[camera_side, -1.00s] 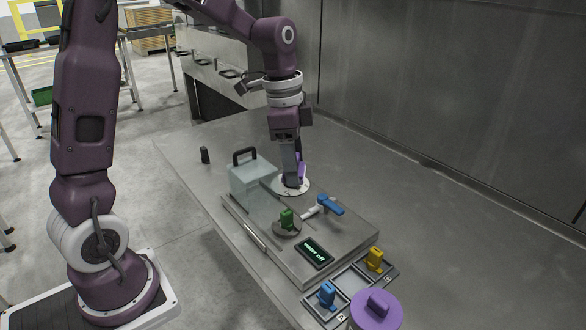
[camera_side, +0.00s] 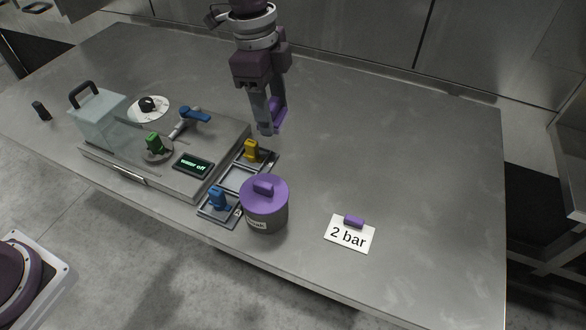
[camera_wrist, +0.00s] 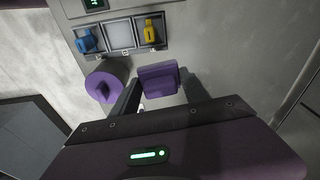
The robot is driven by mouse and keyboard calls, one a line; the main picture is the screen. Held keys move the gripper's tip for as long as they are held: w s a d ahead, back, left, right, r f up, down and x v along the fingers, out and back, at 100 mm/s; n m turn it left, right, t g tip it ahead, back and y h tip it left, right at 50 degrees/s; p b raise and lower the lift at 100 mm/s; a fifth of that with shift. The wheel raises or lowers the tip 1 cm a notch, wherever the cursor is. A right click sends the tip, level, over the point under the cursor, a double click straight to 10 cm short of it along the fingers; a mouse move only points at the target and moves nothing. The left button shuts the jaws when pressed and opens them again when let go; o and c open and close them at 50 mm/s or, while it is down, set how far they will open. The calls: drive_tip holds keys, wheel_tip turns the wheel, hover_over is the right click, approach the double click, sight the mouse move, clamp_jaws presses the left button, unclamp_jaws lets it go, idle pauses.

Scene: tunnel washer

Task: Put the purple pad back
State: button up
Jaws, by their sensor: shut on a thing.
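My gripper (camera_side: 268,128) is shut on the purple pad (camera_side: 279,114) and holds it in the air behind and to the right of the pad tray. In the wrist view the purple pad (camera_wrist: 158,80) sits between the fingers. The tray (camera_side: 234,186) has three compartments in a row. A blue pad (camera_side: 218,198) is in the near one and a yellow pad (camera_side: 251,151) in the far one. The middle compartment (camera_wrist: 120,35) is empty. A green pad (camera_side: 155,143) stands on a round disc on the steel unit.
A pot with a purple lid (camera_side: 264,196) stands right beside the tray. A "2 bar" card (camera_side: 349,234) with a purple block lies further right. The unit carries a blue-handled lever (camera_side: 193,114), a "water off" display (camera_side: 194,164) and a dial (camera_side: 150,108).

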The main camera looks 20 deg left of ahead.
drive_tip(key=m, duration=0.1)
hover_over(296, 172)
drive_tip(key=f, duration=1.1)
drive_tip(key=shift+a+f, duration=0.1)
drive_tip(key=shift+a, duration=0.15)
drive_tip(key=shift+f, duration=0.1)
drive_tip(key=o, duration=1.4)
drive_tip(key=r, duration=0.4)
drive_tip(key=a+r, duration=0.1)
drive_tip(key=r, duration=0.7)
drive_tip(key=shift+s+a+r, duration=0.1)
drive_tip(key=shift+s+a, duration=0.05)
drive_tip(key=shift+a, duration=0.15)
